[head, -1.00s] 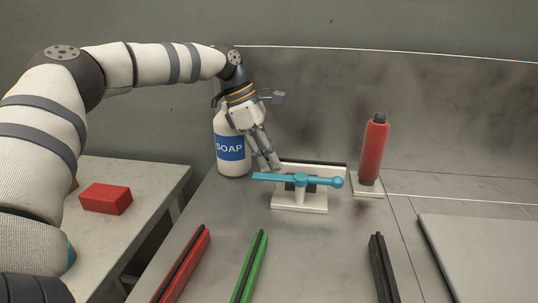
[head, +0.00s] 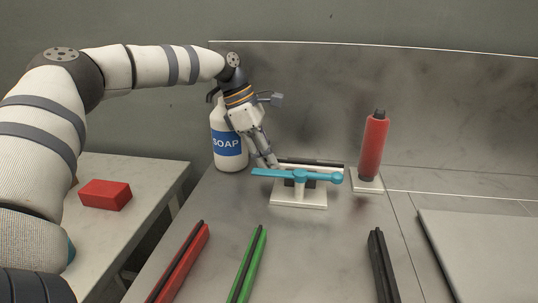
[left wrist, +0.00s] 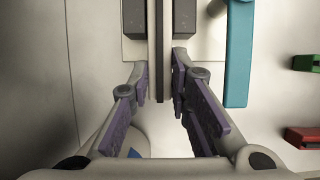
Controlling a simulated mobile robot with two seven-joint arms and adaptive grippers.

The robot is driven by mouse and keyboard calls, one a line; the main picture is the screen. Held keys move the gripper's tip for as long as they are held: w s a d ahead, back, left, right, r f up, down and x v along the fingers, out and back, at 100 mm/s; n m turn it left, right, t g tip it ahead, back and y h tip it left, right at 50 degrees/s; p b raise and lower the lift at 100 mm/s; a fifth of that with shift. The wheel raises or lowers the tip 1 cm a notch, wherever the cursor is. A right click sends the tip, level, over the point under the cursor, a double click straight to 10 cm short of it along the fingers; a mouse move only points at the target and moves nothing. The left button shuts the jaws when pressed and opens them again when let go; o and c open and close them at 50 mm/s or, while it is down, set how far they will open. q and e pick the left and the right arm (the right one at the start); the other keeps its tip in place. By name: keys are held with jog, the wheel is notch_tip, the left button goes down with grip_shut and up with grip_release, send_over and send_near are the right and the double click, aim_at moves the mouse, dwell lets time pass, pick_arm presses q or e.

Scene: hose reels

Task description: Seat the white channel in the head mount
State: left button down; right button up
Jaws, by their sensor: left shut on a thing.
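The white channel (head: 328,167), with a dark strip along its top, lies level behind the teal lever (head: 295,175) of the head mount (head: 298,200). My left gripper (head: 272,164) is shut on its left end. In the left wrist view the channel (left wrist: 167,35) runs from between the fingers (left wrist: 160,85) to the top edge, between the mount's two dark blocks (left wrist: 184,18). The teal lever (left wrist: 238,55) lies to the right of it there. The lever hides part of the channel in the head view, so I cannot tell how deep it sits. My right gripper is not in view.
A soap bottle (head: 229,145) stands close behind my left gripper. Red (head: 182,262), green (head: 248,265) and black (head: 381,265) channels lie in front. A red block (head: 105,194) is on the left table.

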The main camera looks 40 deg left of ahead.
pick_arm(q)
jog(key=shift+a+f, duration=0.1)
jog(key=shift+f, duration=0.1)
jog(key=c, duration=1.4)
grip_release()
jog(key=shift+o, duration=0.3)
jog(key=o, duration=0.4)
jog(key=shift+r, duration=0.1)
jog(key=shift+r+p, duration=0.55)
jog(key=shift+r, duration=3.55)
